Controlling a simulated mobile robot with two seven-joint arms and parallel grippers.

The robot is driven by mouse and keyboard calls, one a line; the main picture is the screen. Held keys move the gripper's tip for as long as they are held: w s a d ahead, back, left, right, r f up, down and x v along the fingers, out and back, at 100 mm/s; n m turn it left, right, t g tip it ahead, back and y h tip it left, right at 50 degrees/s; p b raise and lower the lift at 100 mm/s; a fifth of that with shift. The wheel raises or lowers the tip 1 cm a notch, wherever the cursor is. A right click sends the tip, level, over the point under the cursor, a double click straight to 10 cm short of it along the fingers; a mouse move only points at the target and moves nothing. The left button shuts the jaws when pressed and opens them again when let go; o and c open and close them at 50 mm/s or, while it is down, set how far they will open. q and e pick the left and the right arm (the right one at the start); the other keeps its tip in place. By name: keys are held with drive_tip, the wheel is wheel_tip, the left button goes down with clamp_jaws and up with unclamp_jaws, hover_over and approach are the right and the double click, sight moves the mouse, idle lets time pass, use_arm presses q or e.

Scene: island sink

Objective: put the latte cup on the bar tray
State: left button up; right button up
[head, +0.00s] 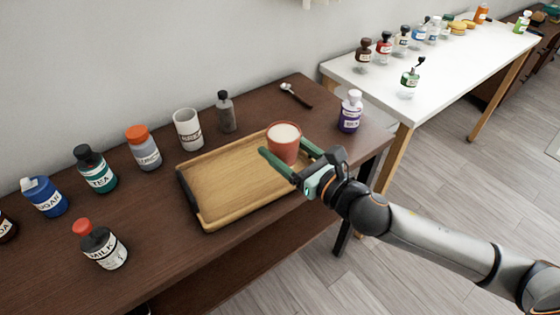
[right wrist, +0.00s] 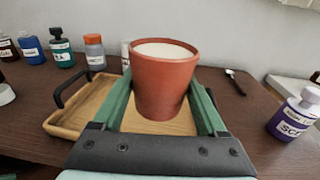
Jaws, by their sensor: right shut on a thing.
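The latte cup (head: 284,146) is a reddish-brown cup with a pale, creamy top. The bar tray (head: 221,196) is a wooden tray with dark handles on the dark brown table. My right gripper (head: 284,157) is shut on the cup, with its green fingers on either side of it. The cup is upright over the right end of the tray; I cannot tell whether its base touches the tray. In the right wrist view the cup (right wrist: 163,85) stands between the fingers, with the tray (right wrist: 68,122) behind and below. My left gripper is not in view.
A grey bottle (head: 226,113), a white cup (head: 188,130) and an orange-capped jar (head: 143,149) stand behind the tray. A purple bottle (head: 350,113) stands to its right, near a spoon (head: 297,96). Most of the tray is clear.

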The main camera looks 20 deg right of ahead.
drive_tip(key=w+f+b, duration=0.1)
drive_tip(key=w+f, duration=0.1)
drive_tip(key=w+d+f, duration=0.1)
drive_tip(key=w+f, duration=0.2)
drive_tip(key=shift+d+f+b, duration=0.15)
drive_tip(key=shift+d+b, duration=0.05)
drive_tip(key=shift+b, duration=0.2)
drive_tip(key=shift+w+d+f, duration=0.1)
drive_tip(key=shift+w+f, duration=0.2)
drive_tip(key=shift+f, duration=0.05)
wheel_tip(320, 180, down, 3)
drive_tip(key=shift+f+b, duration=0.2)
drive_tip(key=shift+b, duration=0.55)
drive_tip(key=shift+f, duration=0.1)
drive_tip(key=o, duration=1.6)
drive_tip(key=shift+f, duration=0.1)
drive_tip(key=shift+c, duration=0.2)
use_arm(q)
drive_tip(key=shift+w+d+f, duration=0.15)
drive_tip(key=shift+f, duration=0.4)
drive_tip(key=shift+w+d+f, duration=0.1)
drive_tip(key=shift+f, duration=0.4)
